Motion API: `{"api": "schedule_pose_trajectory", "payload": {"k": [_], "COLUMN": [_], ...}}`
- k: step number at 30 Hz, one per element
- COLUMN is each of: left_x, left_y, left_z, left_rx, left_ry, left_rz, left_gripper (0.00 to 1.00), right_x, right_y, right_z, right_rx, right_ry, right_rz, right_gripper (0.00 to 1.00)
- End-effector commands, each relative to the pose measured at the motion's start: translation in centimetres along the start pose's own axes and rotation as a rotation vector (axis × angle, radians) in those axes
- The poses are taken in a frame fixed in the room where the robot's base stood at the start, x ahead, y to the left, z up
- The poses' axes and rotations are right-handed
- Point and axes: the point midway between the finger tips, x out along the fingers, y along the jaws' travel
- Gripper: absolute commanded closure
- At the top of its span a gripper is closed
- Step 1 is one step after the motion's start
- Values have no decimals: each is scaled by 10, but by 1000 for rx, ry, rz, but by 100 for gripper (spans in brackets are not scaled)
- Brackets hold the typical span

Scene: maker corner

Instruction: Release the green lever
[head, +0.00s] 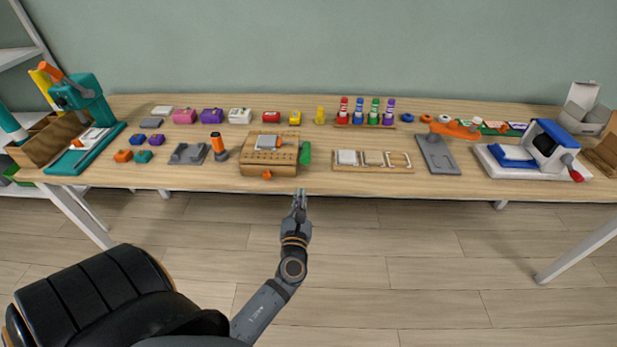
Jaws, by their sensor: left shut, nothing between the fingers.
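The green lever (305,153) is on the right side of a wooden block fixture (256,168) near the front edge of the table. It stands about upright against the block's right end. A grey and orange piece (268,142) lies on top of the fixture, and an orange knob (267,175) shows on its front. My left gripper (299,193) is shut and empty. It is at the table's front edge, just below the lever in the picture and apart from it. My right gripper is not in view.
A wooden frame tray (398,168) with a white block lies right of the lever. An orange-handled grey stand (437,155) is farther right. A grey fixture (189,154) and an orange-topped tool (218,145) stand to the left. Bare tabletop (318,175) lies between lever and tray.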

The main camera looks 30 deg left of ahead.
Motion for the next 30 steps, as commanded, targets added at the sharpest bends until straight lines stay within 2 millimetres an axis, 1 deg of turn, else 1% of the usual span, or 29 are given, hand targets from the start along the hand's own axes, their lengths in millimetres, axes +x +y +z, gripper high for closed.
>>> {"api": "schedule_pose_trajectory", "payload": {"k": [5,8,18,21,25,30], "left_x": [2,11,74,87,98,101], "left_y": [0,0,0,0,0,-1], "left_z": [0,1,1,0,-1,-1], "left_rx": [-2,-1,-2,-3,-3,-4], "left_ry": [1,-1,0,1,2,3], "left_rz": [-1,-2,-1,-1,-2,-2], "left_gripper": [100,100,100,100,100,100], "right_x": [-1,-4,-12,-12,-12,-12], "right_y": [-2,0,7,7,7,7], "right_z": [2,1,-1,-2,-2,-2], "right_rx": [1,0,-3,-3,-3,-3], "right_ry": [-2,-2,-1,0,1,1], "right_rz": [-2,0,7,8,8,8], "right_gripper": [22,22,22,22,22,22]}}
